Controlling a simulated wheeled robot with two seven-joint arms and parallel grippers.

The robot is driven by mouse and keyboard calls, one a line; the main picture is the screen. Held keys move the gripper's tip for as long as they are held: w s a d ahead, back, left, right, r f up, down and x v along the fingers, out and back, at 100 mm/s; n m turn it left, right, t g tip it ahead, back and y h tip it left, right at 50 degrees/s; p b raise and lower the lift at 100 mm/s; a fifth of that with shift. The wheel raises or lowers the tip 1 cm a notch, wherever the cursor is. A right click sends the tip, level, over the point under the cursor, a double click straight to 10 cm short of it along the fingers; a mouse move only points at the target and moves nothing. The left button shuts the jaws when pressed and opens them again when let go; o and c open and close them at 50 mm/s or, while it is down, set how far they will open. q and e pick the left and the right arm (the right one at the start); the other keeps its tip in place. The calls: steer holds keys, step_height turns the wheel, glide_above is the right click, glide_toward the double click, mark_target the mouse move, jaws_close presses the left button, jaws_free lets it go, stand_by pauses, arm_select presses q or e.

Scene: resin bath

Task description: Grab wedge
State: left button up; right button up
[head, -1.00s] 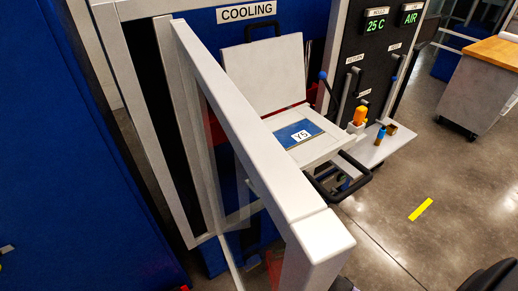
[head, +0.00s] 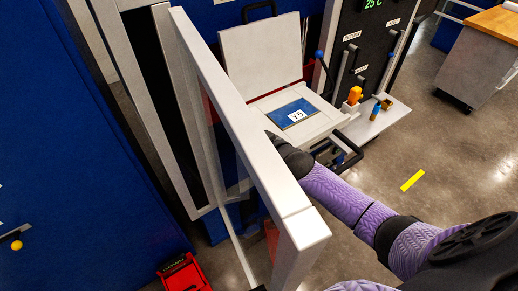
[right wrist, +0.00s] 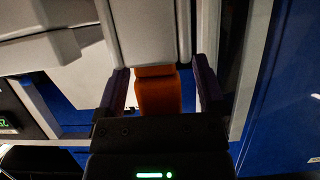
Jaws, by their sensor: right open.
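An orange block (right wrist: 158,95), possibly the wedge, shows in the right wrist view below a pale grey body. My right gripper (right wrist: 160,68) is open, with one dark finger on each side of the block. I see gaps at both sides, and the block's far end is hidden. In the head view my purple right arm reaches in from the right, and its gripper is hidden behind the white frame bar. A yellow-orange piece (head: 355,95) also stands on the side shelf. I cannot tell whether it is a wedge. My left gripper is not in view.
The long white frame bar (head: 245,125) crosses in front of the open white mould (head: 310,125) with its blue Y5 plate (head: 289,111). A lever (head: 319,60) stands beside it. A red box (head: 184,274) lies at the lower left. The floor at right is clear around the yellow strip (head: 412,181).

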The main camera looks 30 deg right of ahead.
jaws_close()
stand_by(0.4)
